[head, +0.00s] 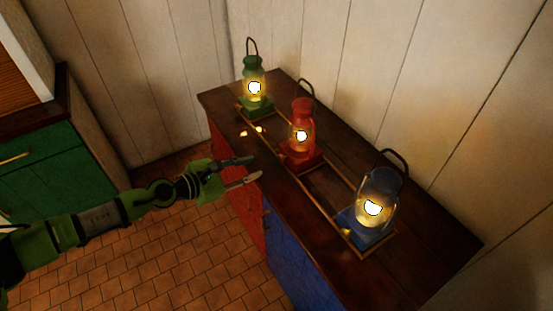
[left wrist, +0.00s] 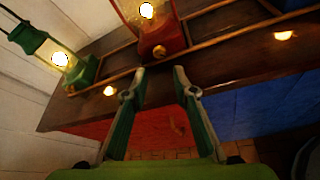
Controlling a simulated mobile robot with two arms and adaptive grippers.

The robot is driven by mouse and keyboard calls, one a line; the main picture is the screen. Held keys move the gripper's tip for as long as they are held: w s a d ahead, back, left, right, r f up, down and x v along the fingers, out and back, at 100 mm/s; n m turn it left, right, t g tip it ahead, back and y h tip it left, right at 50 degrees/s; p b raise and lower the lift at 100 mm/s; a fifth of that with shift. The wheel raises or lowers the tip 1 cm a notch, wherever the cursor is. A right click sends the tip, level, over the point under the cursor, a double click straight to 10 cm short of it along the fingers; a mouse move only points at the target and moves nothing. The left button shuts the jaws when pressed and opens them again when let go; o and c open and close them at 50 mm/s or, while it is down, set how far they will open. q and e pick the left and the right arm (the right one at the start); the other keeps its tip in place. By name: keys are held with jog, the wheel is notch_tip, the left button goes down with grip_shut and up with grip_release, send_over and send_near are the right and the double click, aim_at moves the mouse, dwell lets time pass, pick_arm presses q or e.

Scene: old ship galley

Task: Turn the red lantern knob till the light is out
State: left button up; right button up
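The red lantern (head: 303,112) stands upright in the middle of a row of three, its light glowing. In the left wrist view its red base (left wrist: 172,38) is at the top centre, with a small round orange-brown knob (left wrist: 159,51) on the near face. My left gripper (head: 256,168) is open and empty in front of the counter edge, apart from the lantern. In the left wrist view its two fingertips (left wrist: 159,72) point up toward the knob, with a gap between them. The knob is too small to make out clearly in the head view. My right gripper is not in view.
A lit green lantern (head: 251,68) stands left of the red one and a lit blue lantern (head: 377,186) right of it. Thin wooden rails frame their bases on the dark counter (head: 430,250). Plank walls rise behind. A green cabinet (head: 40,165) stands at left; tiled floor is free between.

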aim_at(280, 159)
pick_arm(q)
jog(key=b+x, duration=0.1)
jog(key=x, duration=1)
jog(key=shift+d, duration=0.1)
grip_shut()
